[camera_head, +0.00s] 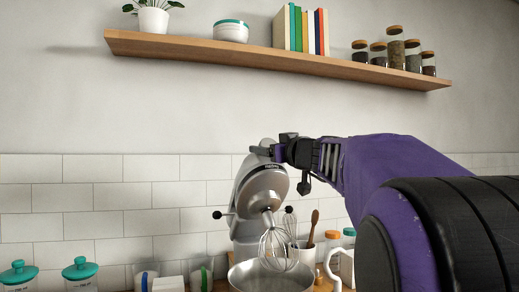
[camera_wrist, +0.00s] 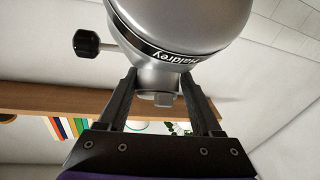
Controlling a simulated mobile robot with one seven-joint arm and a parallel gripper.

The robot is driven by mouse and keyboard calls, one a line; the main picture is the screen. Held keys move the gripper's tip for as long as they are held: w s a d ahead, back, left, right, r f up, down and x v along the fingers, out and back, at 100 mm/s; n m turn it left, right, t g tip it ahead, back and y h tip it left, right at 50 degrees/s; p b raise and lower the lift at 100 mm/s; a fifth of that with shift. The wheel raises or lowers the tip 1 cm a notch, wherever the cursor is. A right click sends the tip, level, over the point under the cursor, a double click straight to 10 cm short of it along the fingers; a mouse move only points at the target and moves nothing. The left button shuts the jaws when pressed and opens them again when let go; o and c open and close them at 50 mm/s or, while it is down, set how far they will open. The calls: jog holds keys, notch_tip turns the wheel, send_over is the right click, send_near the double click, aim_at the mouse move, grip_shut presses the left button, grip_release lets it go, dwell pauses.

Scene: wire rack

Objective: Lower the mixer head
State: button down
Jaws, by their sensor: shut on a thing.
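The silver stand mixer's head (camera_head: 262,190) is tilted up, with its wire whisk (camera_head: 276,246) hanging over a metal bowl (camera_head: 262,277) below. My gripper (camera_head: 264,150) reaches in from the right to the upper end of the head. In the wrist view, the rounded silver head (camera_wrist: 185,22) with a dark name band fills the top of the picture. My gripper's two black fingers (camera_wrist: 160,82) stand on either side of the narrower part of the head and are shut on it. The finger contact is partly hidden by the head.
A wooden shelf (camera_head: 270,59) with books, jars and a plant runs along the wall above. Teal-lidded canisters (camera_head: 80,269) stand at lower left. A utensil with a wooden handle (camera_head: 313,228) and orange-lidded jars stand right of the mixer. My arm covers the right side.

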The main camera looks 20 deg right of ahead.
jog(key=shift+s+d+f, duration=0.3)
jog(key=shift+s+f, duration=0.2)
jog(key=shift+s, duration=0.1)
jog(key=shift+c, duration=0.9)
grip_release()
jog(key=shift+w, duration=0.1)
